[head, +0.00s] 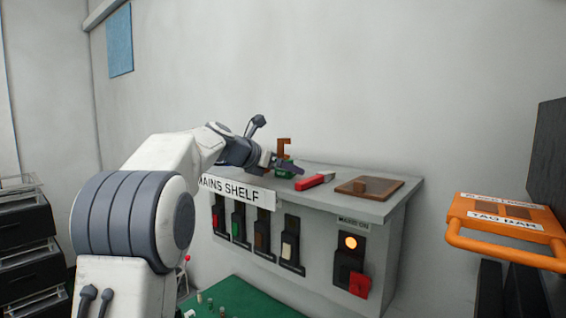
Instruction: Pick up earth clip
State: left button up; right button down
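A copper-brown upright piece (284,147) with a green part at its foot (285,174) stands on top of the mains shelf (325,204); it looks like the earth clip. My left gripper (288,165) is at this piece, its dark fingers overlapping the lower part in the head view. The fingers are small and partly merge with the piece, so I cannot tell whether they touch it or how far apart they are. My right gripper is not in view.
A red-handled tool (315,181) and a flat brown plate (369,187) lie on the shelf top. The shelf front has several levers and a lit lamp (351,242). An orange tag bar (505,222) juts in at right. A green mat (240,298) lies below.

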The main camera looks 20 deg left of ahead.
pick_arm(q)
jog(key=c, duration=1.3)
jog(key=shift+c, duration=0.7)
jog(key=shift+r, duration=0.15)
